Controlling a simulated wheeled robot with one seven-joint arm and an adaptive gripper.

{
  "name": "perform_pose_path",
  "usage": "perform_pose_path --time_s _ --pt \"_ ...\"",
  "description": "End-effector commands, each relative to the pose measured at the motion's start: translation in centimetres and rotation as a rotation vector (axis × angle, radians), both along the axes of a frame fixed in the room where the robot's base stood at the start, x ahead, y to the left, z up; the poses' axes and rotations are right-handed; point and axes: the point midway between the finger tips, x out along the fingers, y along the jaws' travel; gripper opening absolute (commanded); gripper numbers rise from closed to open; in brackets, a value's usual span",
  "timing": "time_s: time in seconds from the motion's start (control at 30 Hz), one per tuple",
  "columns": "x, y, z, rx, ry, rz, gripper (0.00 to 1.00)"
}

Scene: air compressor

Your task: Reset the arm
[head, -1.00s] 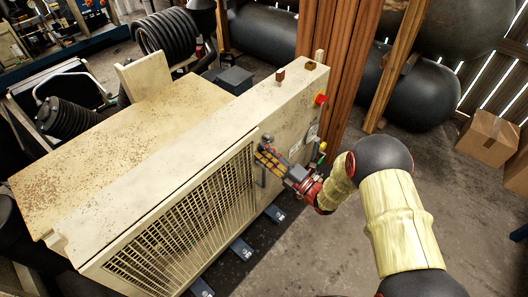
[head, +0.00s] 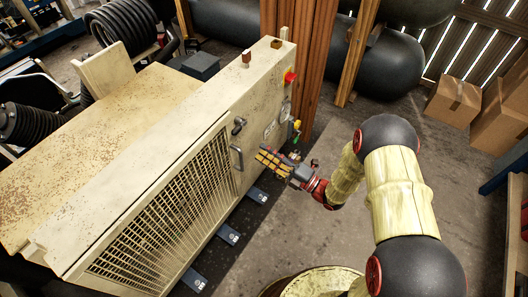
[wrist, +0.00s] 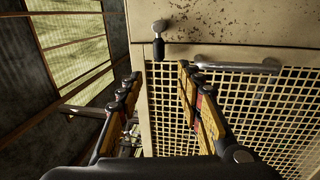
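My arm (head: 400,190) reaches from the lower right toward the front of a cream, rust-speckled air compressor (head: 150,180). My gripper (head: 265,158) has yellow-and-black fingers and appears just right of the panel's grey bar handle (head: 237,158) in the head view. In the wrist view, my gripper (wrist: 160,95) is open, its two fingers wide apart with nothing between them. Beyond the fingers are the compressor's mesh grille (wrist: 255,105), the bar handle (wrist: 238,66) and a dark-gripped latch (wrist: 158,42). I see no contact.
A red button (head: 290,77) and a yellow-green valve (head: 296,125) are on the compressor's right end. Wooden planks (head: 302,65) and black tanks (head: 395,85) stand behind. Cardboard boxes (head: 453,101) sit at the right. The floor (head: 265,235) before the compressor is partly clear.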

Motion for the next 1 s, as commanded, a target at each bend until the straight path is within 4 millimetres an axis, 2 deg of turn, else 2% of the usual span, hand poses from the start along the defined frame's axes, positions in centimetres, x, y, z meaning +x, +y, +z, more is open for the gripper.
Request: perform_pose_path --time_s 0.43,0.57,0.63,0.7,0.8,0.9,1.0 --pt "0.1 0.0 -0.3 0.019 0.046 0.007 0.36" --pt "1.1 -0.3 -4.2 -0.007 0.237 -0.019 0.36" --pt "1.5 -1.0 -7.6 -0.032 0.394 -0.07 0.36" --pt "1.6 -2.3 -11.2 -0.051 0.564 -0.143 0.36" --pt "1.7 -5.1 -15.1 -0.07 0.793 -0.277 0.36" --pt "1.7 -8.6 -17.0 -0.071 0.989 -0.437 0.36" --pt "1.3 -12.2 -17.2 -0.052 1.158 -0.612 0.36"
